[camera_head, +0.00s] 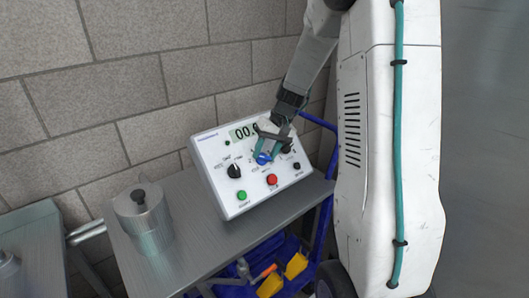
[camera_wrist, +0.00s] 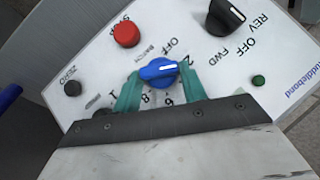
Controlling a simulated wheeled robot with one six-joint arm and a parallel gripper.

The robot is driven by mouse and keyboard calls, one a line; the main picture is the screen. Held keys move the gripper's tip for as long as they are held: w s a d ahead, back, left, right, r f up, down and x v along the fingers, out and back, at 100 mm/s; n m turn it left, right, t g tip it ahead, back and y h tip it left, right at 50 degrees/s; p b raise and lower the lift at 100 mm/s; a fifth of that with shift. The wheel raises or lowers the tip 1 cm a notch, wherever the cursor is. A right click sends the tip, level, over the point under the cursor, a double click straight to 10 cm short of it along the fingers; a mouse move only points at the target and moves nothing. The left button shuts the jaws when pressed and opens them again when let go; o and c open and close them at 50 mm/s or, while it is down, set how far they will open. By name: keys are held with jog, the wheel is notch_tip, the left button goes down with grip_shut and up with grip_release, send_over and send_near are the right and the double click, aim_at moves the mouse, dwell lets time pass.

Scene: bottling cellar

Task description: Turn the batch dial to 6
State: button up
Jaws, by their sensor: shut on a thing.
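The batch dial is a blue knob (camera_wrist: 158,73) with a white pointer line, on the white control panel. It also shows in the head view (camera_head: 263,158), partly covered by my gripper. In the wrist view its pointer aims right, towards the right finger, near the 2 mark. Numbers are printed around the knob, upside down in this view; some are hidden by the fingers. My gripper (camera_wrist: 159,76) has its teal fingers on either side of the knob, shut on it. In the head view my gripper (camera_head: 268,152) reaches down to the panel from above.
A metal canister (camera_head: 146,221) stands left on the bench. A brick wall is close behind.

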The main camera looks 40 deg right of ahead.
jog(key=m+y, duration=0.1)
jog(key=m+t+y, duration=0.1)
jog(key=m, duration=0.1)
jog(key=shift+s+d+f+t+y, duration=0.2)
jog(key=shift+d+t+y, duration=0.1)
jog(key=shift+y, duration=0.1)
jog(key=m+t+y, duration=0.1)
jog(key=m, duration=0.2)
jog(key=shift+s+d+f+m+t+y, duration=0.1)
jog(key=shift+s+f+m+t+y, duration=0.05)
jog(key=shift+m+t+y, duration=0.2)
jog(key=m+t, duration=0.1)
jog(key=m+t+y, duration=0.1)
jog(key=m+t, duration=0.1)
jog(key=m, duration=0.1)
jog(key=shift+s+f, duration=0.25)
jog(key=shift+s+f+m+t, duration=0.1)
jog(key=shift+m+t, duration=0.6)
jog(key=shift+m, duration=0.25)
jog(key=shift+s+f+m+t, duration=0.1)
jog(key=shift+m+t, duration=0.55)
jog(key=shift+m, duration=0.25)
jog(key=shift+y, duration=0.25)
jog(key=o, duration=1)
